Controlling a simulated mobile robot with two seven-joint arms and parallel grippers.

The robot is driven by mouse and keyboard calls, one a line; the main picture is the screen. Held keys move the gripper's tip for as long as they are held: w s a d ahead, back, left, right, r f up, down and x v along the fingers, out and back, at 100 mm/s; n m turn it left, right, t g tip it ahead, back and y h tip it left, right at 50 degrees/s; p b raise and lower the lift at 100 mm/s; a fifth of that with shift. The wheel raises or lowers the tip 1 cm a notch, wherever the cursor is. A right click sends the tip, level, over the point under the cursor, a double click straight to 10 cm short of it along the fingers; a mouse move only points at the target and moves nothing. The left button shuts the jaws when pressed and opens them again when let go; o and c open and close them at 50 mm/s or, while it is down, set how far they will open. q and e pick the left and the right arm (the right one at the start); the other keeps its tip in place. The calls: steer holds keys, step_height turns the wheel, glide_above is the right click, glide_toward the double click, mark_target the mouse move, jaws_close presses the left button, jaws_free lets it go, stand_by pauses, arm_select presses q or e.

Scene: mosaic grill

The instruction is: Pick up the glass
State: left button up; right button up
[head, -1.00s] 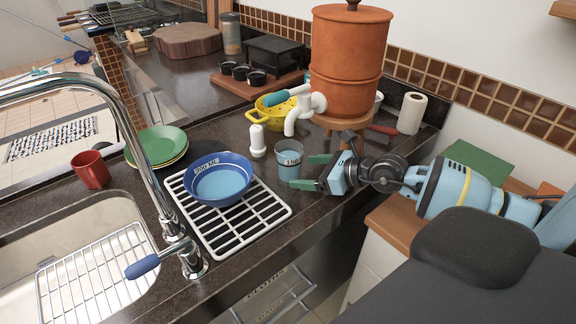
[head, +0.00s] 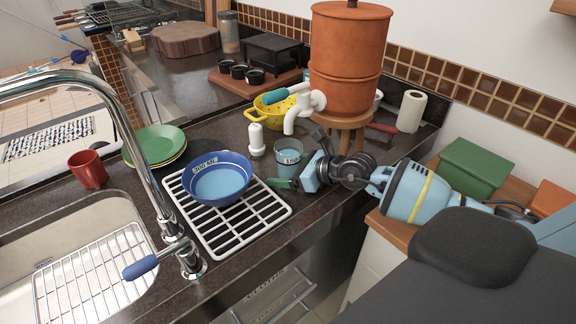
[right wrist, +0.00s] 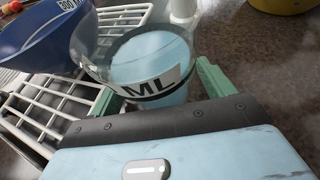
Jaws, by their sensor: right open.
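The glass (head: 288,157) is clear, with blue contents and a white label with dark lettering. It stands upright on the dark counter, right of the white rack. My right gripper (head: 295,172) is at the glass, coming from the right. In the right wrist view the glass (right wrist: 152,62) stands between the two green fingers of the open gripper (right wrist: 158,92). I cannot tell whether either finger touches it. The far finger is mostly hidden in the head view. My left gripper is not in view.
A blue bowl (head: 219,187) sits on the white rack (head: 246,229) close left of the glass. A white bottle-like item (head: 256,140) and a yellow colander (head: 272,116) are behind it. A terracotta water filter (head: 347,75) on a wooden stand (head: 346,122) rises behind my gripper.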

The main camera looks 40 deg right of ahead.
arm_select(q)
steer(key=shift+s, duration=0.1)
arm_select(e)
steer(key=c, duration=1.4)
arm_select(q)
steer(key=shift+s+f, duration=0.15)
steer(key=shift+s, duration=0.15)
arm_select(e)
steer(key=shift+r, duration=0.1)
